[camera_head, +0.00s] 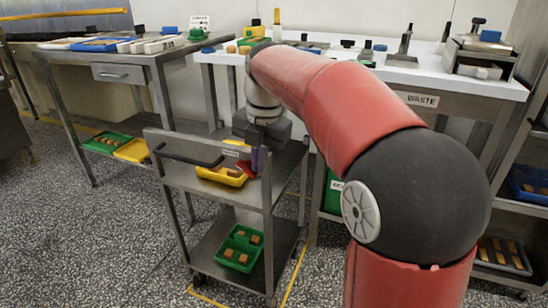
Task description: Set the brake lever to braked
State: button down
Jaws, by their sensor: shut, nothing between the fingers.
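A grey metal trolley (183,179) stands in the middle, with a black push handle on its left end. A small red part (245,167), which looks like the brake lever, is at the trolley's upper right side. A small white label (231,153) is just left of it. My gripper (260,160) points down right beside the red part; its fingers are shut. I cannot tell whether they touch it. The fingers and dark gripper body hide some of the red part, so its setting cannot be read.
The trolley holds a yellow tray (222,175) on top and a green tray (239,248) below, both with brown pieces. Behind stand a steel table (120,73) and a white-topped counter marked WASTE (423,100). A shelf rack is at right. Speckled floor at left is clear.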

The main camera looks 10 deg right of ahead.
aim_at(243, 167)
jog(key=shift+w+a+f, duration=0.15)
jog(key=shift+a, duration=0.5)
jog(key=shift+w+a+r+p, duration=0.3)
jog(key=shift+a+r+p, duration=0.25)
jog(key=shift+p, duration=0.2)
jog(key=shift+w+a+f, duration=0.1)
jog(key=shift+a+f, duration=0.05)
jog(key=shift+a, duration=0.05)
jog(key=shift+a+f, duration=0.1)
jog(key=shift+a, duration=0.05)
jog(key=r+p, duration=0.1)
jog(key=a+r+p, duration=0.1)
jog(key=r, duration=0.1)
jog(key=r+p, duration=0.1)
jog(key=p, duration=0.1)
jog(key=shift+w+a+r, duration=0.2)
jog(key=shift+w+a, duration=0.2)
jog(key=w+a+r, duration=0.3)
jog(key=r, duration=0.6)
jog(key=shift+w+a, duration=0.15)
jog(key=shift+a, duration=0.15)
